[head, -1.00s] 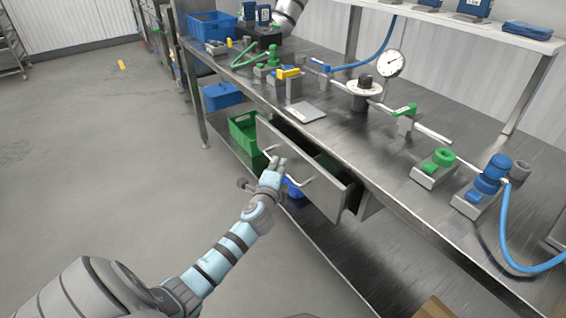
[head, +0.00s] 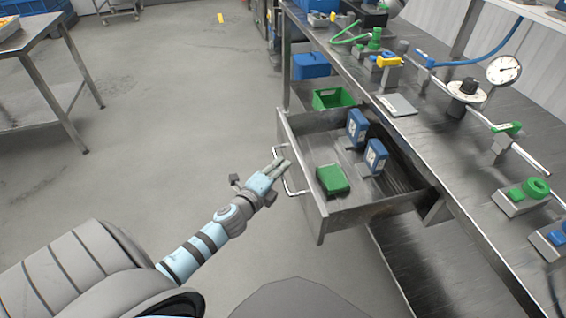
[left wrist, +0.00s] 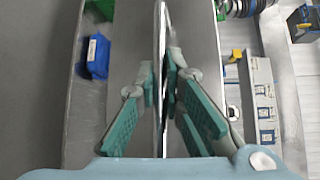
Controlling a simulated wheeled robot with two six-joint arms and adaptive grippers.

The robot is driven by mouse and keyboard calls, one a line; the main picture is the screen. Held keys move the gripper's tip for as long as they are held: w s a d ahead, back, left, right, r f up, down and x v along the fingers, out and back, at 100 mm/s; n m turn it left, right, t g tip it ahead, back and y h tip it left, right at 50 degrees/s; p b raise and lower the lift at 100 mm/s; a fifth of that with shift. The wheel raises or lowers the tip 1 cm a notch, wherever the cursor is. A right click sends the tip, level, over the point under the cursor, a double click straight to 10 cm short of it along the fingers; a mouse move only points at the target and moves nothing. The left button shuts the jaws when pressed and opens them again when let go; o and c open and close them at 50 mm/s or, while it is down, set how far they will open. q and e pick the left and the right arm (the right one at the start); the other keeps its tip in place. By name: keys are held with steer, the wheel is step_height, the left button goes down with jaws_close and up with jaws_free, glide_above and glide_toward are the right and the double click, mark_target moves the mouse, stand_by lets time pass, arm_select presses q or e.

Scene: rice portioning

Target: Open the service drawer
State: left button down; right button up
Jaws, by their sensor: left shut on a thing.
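The service drawer (head: 372,211) stands pulled out from under the steel bench in the head view, with its inside exposed. Two blue boxes with white labels, one (head: 356,128) farther and one (head: 375,157) nearer, and a green box (head: 332,180) are in it. A bent metal bar handle (head: 290,187) is on its front. My left gripper (head: 279,168) is shut on the handle, outside the drawer front. In the left wrist view its green-padded fingers (left wrist: 167,95) are on both sides of a thin upright metal edge. My right gripper is not in view.
The bench top (head: 440,140) carries valves, pipes and a round gauge (head: 503,70). A green crate (head: 333,98) and a blue bin (head: 311,65) are beyond the drawer. The floor (head: 180,110) left of the drawer is open; a steel table (head: 38,50) stands farther left.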

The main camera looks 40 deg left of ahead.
arm_select(q)
steer(key=shift+s+a, duration=0.45)
steer(key=shift+s, duration=0.2)
steer(key=c, duration=2)
jaws_free()
steer(key=shift+o, duration=0.2)
steer(key=s+d+r, duration=0.1)
steer(key=s, duration=1)
steer(key=shift+s+d+r, duration=0.25)
steer(key=shift+s+r, duration=0.05)
steer(key=shift+s, duration=0.1)
